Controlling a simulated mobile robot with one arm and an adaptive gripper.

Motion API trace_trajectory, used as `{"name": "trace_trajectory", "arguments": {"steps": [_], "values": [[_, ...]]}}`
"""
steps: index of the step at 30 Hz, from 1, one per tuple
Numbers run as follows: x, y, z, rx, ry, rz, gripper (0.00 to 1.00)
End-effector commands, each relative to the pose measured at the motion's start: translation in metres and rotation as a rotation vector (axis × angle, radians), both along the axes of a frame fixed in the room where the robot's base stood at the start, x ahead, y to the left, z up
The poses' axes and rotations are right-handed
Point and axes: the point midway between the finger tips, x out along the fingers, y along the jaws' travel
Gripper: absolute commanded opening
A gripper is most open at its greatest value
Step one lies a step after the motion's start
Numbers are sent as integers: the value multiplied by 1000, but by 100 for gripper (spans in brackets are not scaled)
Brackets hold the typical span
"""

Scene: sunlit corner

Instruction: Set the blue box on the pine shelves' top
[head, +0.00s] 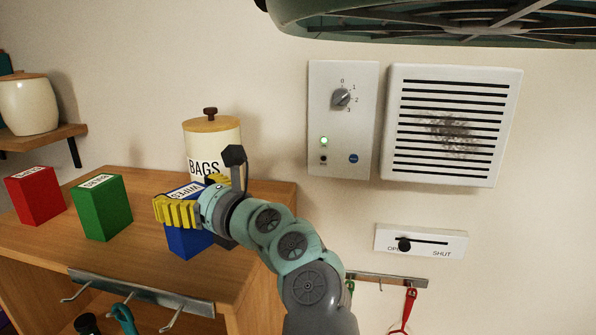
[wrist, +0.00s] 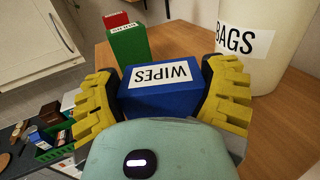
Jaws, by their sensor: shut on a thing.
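The blue box (head: 183,242), labelled WIPES, is on or just above the wooden top of the pine shelves (head: 140,235); I cannot tell whether it touches. In the wrist view the blue box (wrist: 160,98) sits between the yellow fingers of my gripper (wrist: 163,95), which is shut on it from both sides. In the head view my gripper (head: 195,208) reaches in from the right and hides part of the box. The wrist view also shows the bare shelf top (wrist: 188,42) beyond the box.
A green box (head: 101,208) and a red box (head: 35,195) stand to the left on the same top. A cream BAGS canister (head: 213,137) stands close behind the blue box. A metal hook rail (head: 140,292) runs along the front edge. Wall panels (head: 343,118) are at right.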

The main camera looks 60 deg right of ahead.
Motion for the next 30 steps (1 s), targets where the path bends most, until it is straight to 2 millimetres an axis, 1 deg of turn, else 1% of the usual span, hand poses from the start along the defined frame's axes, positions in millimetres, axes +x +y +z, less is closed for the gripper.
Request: {"name": "trace_trajectory", "arguments": {"steps": [1,6,14,17,20,23,30], "values": [[-1,-1,-1,0,-1,-2,82],[-1,0,0,0,0,-2,99],[0,0,0,0,0,-1,100],[0,0,4,1,0,0,100],[-10,-2,-2,-4,0,-5,100],[-25,-2,-4,-5,0,-7,100],[-73,-2,-5,-6,-1,-11,100]]}}
